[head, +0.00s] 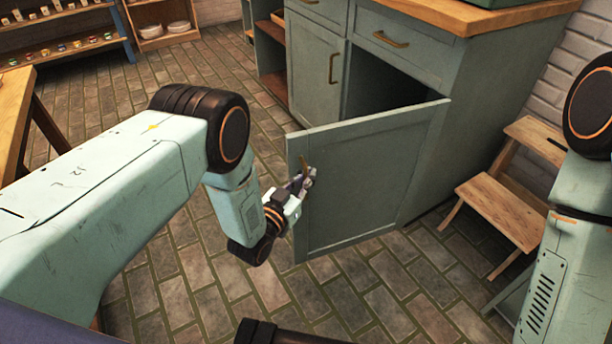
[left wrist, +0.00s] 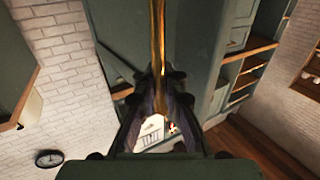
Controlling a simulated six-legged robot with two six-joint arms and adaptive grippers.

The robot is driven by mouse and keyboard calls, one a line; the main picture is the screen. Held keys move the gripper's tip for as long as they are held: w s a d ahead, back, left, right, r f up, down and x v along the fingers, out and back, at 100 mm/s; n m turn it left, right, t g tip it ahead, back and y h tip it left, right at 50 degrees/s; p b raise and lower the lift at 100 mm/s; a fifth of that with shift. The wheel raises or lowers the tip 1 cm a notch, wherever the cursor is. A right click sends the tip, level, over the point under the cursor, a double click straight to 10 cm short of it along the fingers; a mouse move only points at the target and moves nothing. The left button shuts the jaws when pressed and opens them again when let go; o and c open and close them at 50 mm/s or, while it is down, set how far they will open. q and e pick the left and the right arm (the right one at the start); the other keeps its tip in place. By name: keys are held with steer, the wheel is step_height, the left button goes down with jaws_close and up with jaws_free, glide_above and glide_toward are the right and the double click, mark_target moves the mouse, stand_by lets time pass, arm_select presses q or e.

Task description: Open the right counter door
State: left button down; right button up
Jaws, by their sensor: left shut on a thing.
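The right counter door (head: 372,180) is a grey-green panel, swung well out from the counter, with the dark inside of the cupboard showing behind its top edge. Its brass handle (head: 304,164) is near the free edge at the left. My left gripper (head: 303,183) is at this handle, shut on it. In the left wrist view the handle (left wrist: 158,40) runs as a golden bar down between the dark fingers of the left gripper (left wrist: 160,105). My right arm shows at the right edge, but its gripper is not in view.
The left counter door (head: 316,75) is shut, and a drawer (head: 400,45) above the opening is shut. A wooden step stool (head: 500,200) stands right of the counter. A wooden table (head: 15,110) is at the left. The brick floor (head: 370,290) before the door is clear.

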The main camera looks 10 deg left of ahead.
arm_select(q)
steer(key=shift+s+a+f, duration=0.25)
steer(key=shift+s+f, duration=0.05)
arm_select(e)
steer(key=shift+s+d, duration=0.15)
steer(key=shift+s, duration=0.15)
arm_select(q)
steer(key=c, duration=2)
jaws_free()
steer(key=o, duration=0.3)
steer(key=shift+r, duration=0.1)
steer(key=shift+d+r, duration=0.1)
steer(key=shift+w+d, duration=0.1)
